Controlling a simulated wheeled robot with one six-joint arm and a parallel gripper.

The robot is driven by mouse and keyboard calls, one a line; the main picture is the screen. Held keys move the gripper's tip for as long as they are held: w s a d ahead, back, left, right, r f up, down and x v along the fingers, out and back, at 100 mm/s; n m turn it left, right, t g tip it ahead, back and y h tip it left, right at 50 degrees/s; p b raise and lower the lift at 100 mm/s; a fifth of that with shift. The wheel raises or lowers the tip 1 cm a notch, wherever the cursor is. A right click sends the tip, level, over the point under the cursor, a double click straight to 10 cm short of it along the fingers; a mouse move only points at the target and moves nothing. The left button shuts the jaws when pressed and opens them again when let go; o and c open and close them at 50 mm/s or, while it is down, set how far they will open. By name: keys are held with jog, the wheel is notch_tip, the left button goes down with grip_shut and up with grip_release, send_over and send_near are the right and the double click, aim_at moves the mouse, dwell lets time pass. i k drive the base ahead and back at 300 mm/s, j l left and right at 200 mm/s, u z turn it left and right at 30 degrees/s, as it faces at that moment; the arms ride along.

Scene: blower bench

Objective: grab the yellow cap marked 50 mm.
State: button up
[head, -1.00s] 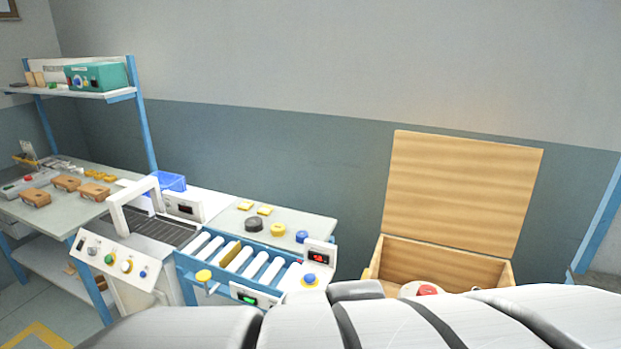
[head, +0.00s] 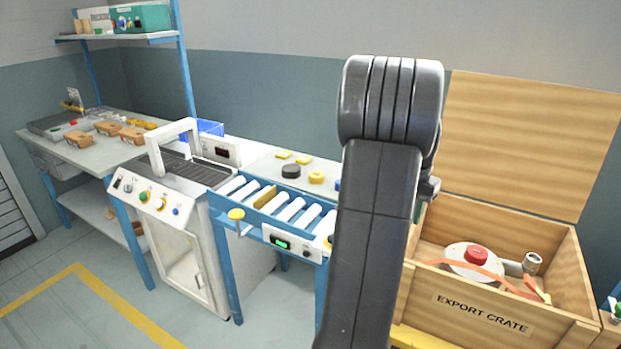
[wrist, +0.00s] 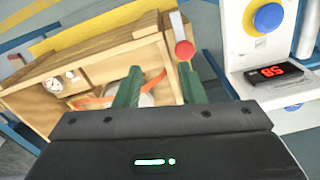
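A round yellow cap (head: 316,177) lies on the bench behind the roller conveyor in the head view. A black cap (head: 290,171) is to its left, and a blue cap (head: 338,185) to its right is partly hidden by my arm. No 50 mm marking is readable on the yellow cap at this size. My gripper (wrist: 159,82) shows in the wrist view with its two green fingers apart and nothing held between them. It points toward the open crate, and the yellow cap is not in the wrist view.
Two yellow tags (head: 283,155) lie behind the caps. The export crate (head: 480,318) is open at right, holding a white disc with a red top. A red-tipped lever (wrist: 184,50) is near my fingers.

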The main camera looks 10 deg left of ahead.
aim_at(316, 177)
jog(key=i+j+u, duration=0.15)
jog(key=j+u, duration=0.2)
jog(key=i+j+u, duration=0.4)
jog(key=j+u, duration=0.25)
jog(key=i+j+z, duration=0.35)
jog(key=i+l+z, duration=0.1)
jog(key=i+z, duration=0.75)
